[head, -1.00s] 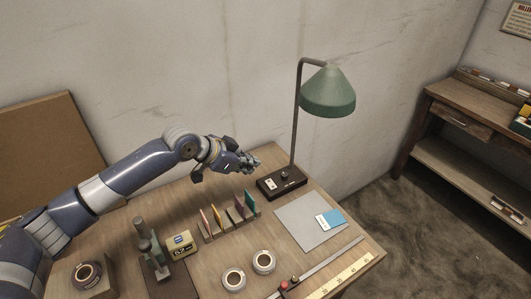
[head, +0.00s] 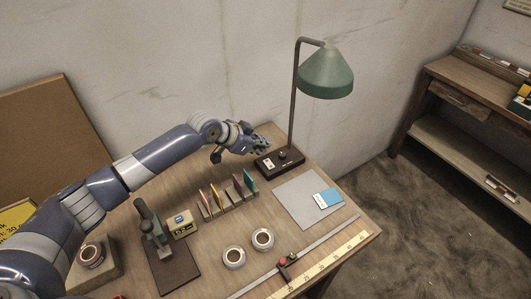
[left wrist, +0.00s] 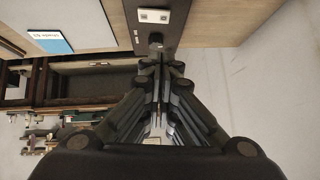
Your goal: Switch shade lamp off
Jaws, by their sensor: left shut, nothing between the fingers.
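The green shade lamp (head: 326,76) stands at the back of the wooden table on a dark base (head: 279,162). The base carries a light switch plate (head: 269,162) and a dark knob (head: 283,155). In the left wrist view the switch plate (left wrist: 154,16) is at the top and the knob (left wrist: 156,40) just below it. My right gripper is not in view.
A card rack (head: 228,205), two tape rolls (head: 233,257), a small yellow device (head: 183,224) and a dark stand (head: 158,245) are on the table. A grey mat (head: 300,207) with a blue-white card (head: 327,199) lies right of the rack. A wooden shelf (head: 465,110) stands at the right wall.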

